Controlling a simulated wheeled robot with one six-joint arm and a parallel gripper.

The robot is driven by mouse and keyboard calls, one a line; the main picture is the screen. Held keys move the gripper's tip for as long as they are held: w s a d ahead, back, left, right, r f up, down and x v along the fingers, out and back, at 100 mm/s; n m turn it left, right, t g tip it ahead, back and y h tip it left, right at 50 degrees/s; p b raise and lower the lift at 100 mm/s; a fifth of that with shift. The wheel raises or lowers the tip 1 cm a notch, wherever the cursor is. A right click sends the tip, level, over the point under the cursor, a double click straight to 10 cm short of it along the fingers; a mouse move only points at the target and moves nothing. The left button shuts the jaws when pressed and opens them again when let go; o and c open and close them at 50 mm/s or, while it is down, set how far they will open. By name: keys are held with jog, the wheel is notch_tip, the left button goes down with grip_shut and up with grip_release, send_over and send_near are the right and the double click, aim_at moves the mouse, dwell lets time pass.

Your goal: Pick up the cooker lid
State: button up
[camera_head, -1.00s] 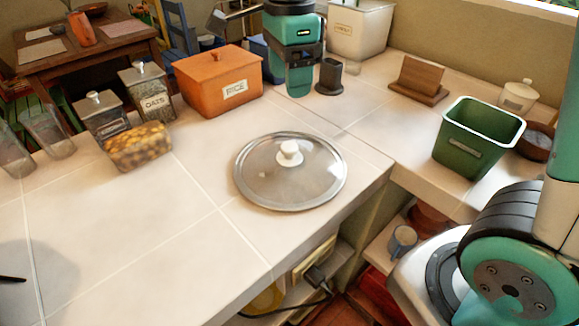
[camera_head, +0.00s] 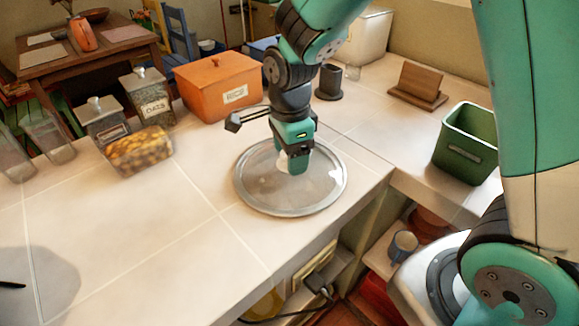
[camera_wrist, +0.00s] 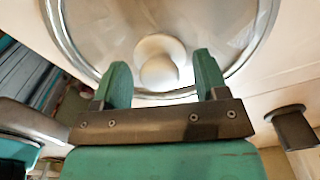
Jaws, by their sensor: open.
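The cooker lid (camera_head: 318,192) is a round glass lid with a metal rim and a white knob. It lies flat on the tiled counter near the inner corner. My gripper (camera_head: 293,168) is over the lid, right at the knob, and hides most of it in the head view. In the wrist view the lid (camera_wrist: 95,30) fills the top, and the white knob (camera_wrist: 158,58) shows between and just beyond the two green fingers of my gripper (camera_wrist: 161,75). The fingers are apart, with a gap on each side of the knob. I cannot tell the exact height of the fingertips.
An orange rice box (camera_head: 215,90) stands behind the lid to the left. Two glass jars and a patterned loaf-shaped container (camera_head: 140,150) are further left. A dark holder (camera_head: 330,82), wooden stand (camera_head: 418,85) and green bin (camera_head: 466,145) are to the right.

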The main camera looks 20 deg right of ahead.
jog(key=shift+f, duration=0.1)
jog(key=shift+c, duration=0.2)
jog(key=c, duration=1.1)
grip_shut()
